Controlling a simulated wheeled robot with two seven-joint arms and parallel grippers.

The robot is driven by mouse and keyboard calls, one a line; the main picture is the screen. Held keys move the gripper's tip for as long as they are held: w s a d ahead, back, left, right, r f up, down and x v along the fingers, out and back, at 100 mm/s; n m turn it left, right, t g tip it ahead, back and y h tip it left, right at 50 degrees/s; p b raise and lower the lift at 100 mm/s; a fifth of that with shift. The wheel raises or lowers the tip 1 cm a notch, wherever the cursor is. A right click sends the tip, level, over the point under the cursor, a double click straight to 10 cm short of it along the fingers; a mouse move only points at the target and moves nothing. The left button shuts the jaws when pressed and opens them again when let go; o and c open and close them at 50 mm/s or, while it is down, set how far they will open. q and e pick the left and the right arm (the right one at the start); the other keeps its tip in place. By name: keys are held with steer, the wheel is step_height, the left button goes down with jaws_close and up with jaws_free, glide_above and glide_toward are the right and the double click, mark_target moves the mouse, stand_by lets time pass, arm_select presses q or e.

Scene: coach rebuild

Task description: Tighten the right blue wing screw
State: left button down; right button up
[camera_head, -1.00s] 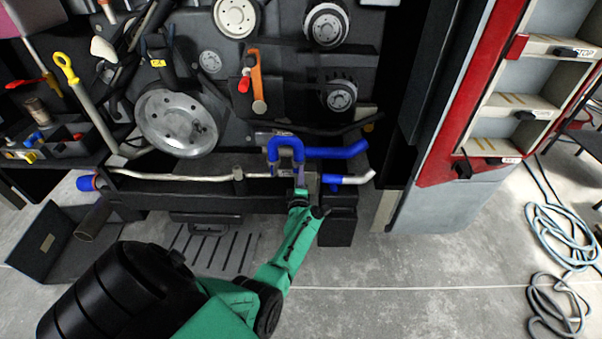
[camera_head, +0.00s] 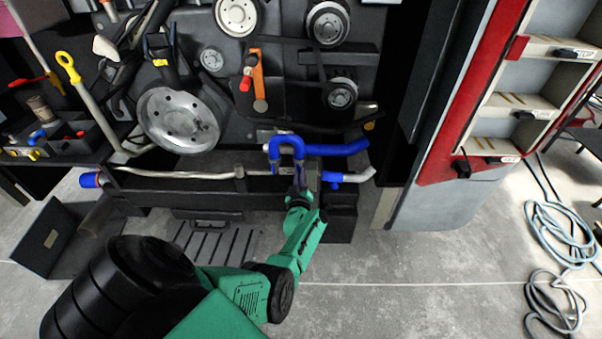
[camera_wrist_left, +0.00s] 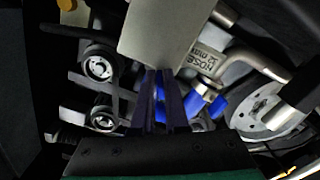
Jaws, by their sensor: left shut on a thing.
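My left gripper (camera_head: 300,178) reaches up to the front of the engine, beside the blue U-shaped hose (camera_head: 287,143). In the left wrist view its two dark fingers (camera_wrist_left: 160,98) are closed on a small blue piece, which looks like the right blue wing screw (camera_wrist_left: 160,110). The fingers cover most of it, so its turn angle cannot be told. A pale plate (camera_wrist_left: 165,35) stands just beyond the fingertips. My right gripper is not in view.
A blue hose (camera_head: 335,149) runs right of the U-shaped one, above a silver pipe end (camera_head: 358,175). A large metal pulley (camera_head: 178,120) is to the left. A red-framed panel (camera_head: 455,130) stands at the right. The grey floor (camera_head: 400,290) in front is clear.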

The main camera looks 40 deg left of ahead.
arm_select(q)
steer(key=shift+a+r+m, duration=0.15)
steer(key=shift+m, duration=0.7)
steer(key=shift+a+r+m, duration=0.1)
steer(key=shift+m, duration=0.75)
steer(key=shift+r, duration=0.1)
steer(key=c, duration=1)
jaws_free()
steer(key=shift+o, duration=0.2)
steer(key=shift+f, duration=0.2)
steer(key=shift+s, duration=0.1)
